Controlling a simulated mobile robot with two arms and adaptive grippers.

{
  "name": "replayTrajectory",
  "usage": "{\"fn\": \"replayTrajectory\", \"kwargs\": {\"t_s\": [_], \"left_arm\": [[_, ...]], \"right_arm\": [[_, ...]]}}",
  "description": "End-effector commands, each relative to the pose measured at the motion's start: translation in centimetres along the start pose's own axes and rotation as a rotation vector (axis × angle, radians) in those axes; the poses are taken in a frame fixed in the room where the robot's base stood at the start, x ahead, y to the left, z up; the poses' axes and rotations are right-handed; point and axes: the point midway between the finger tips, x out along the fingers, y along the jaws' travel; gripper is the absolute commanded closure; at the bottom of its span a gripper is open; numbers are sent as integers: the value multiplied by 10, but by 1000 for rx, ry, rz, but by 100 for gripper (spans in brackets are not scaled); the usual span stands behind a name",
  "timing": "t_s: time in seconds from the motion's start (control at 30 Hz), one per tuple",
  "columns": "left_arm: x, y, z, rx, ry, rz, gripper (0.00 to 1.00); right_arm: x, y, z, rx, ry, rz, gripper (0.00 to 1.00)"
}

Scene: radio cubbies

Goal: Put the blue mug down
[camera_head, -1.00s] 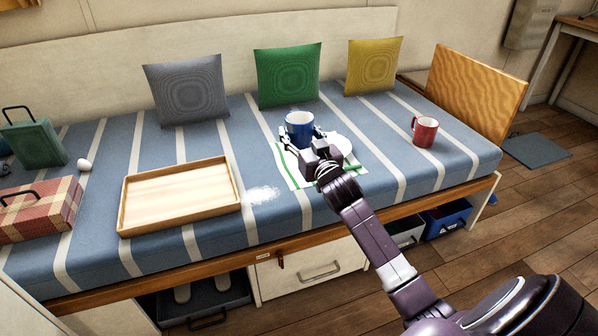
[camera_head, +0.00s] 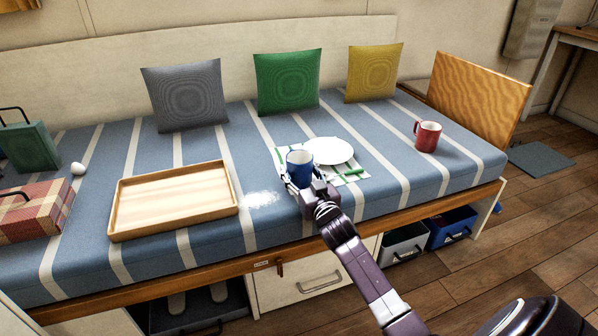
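The blue mug (camera_head: 299,164) is upright over the left front part of a white and green cloth (camera_head: 352,181), beside a white plate (camera_head: 330,150). My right gripper (camera_head: 301,178) reaches in from the front and is around the mug, with its fingers at the mug's sides. The mug hides part of the fingers. I cannot tell whether the mug's base touches the cloth. My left gripper is not in view.
A wooden tray (camera_head: 175,229) and a white powdery patch (camera_head: 261,200) lie to the left on the striped cushion. A red mug (camera_head: 427,137) stands to the right. Green (camera_head: 288,82), grey and yellow pillows lean at the back. Bare cushion lies between cloth and red mug.

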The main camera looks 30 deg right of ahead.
Motion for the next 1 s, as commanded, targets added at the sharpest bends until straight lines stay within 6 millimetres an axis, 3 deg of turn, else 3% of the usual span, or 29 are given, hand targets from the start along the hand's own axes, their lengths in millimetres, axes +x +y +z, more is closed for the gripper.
{"fn": "replayTrajectory", "kwargs": {"t_s": [0.57,0.6,0.73,1.0], "left_arm": [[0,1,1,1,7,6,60],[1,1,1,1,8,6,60],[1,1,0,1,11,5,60],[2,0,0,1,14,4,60]], "right_arm": [[0,0,15,1,-7,1,80],[-1,0,18,1,-11,1,43],[0,0,17,1,-9,1,30],[0,0,13,0,-3,0,30]]}}
